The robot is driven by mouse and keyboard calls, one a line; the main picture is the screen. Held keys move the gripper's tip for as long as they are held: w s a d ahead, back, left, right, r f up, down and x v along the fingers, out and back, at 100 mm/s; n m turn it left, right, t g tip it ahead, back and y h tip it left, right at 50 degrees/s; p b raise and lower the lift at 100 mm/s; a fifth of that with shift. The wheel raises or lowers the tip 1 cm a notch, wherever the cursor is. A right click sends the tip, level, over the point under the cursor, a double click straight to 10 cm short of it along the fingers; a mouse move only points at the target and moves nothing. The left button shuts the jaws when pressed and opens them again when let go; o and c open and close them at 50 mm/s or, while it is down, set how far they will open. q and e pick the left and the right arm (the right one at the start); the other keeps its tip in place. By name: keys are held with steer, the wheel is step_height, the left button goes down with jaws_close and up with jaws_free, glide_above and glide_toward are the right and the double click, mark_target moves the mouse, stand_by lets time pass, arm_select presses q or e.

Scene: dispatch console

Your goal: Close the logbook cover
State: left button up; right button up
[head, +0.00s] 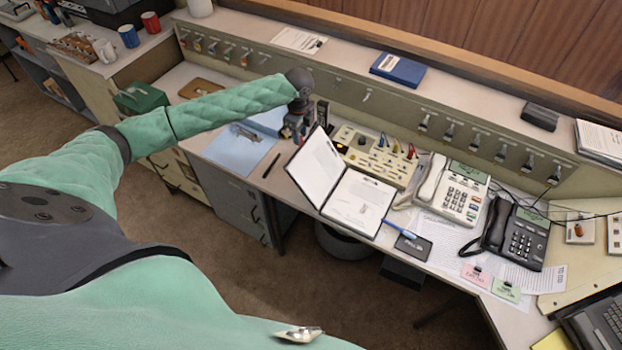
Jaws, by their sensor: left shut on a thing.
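The logbook (358,203) lies open on the console desk, its white pages facing up. Its cover (316,168) is on the left side and stands tilted up from the desk, with a dark edge. My left gripper (304,130) reaches in from the left and is shut at the cover's far upper edge. The fingertips are small and partly hidden by the wrist. My right gripper is not in view.
A cream panel with knobs and cables (375,154) stands behind the logbook. A white phone (455,188) and a black phone (516,236) are to its right. A blue pen (399,229) and a black notebook (413,246) lie near the front edge.

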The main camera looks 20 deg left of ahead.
arm_select(q)
steer(key=d+r, duration=0.4)
steer(key=d, duration=0.7)
steer(key=shift+s+d+r, duration=0.25)
steer(key=shift+s+d, duration=0.15)
steer(key=shift+s, duration=0.05)
stand_by(0.9)
steer(key=shift+d, duration=0.1)
steer(key=d+f, duration=0.2)
steer(key=d, duration=1)
steer(key=shift+s+d, duration=0.2)
steer(key=shift+s, duration=0.25)
stand_by(0.8)
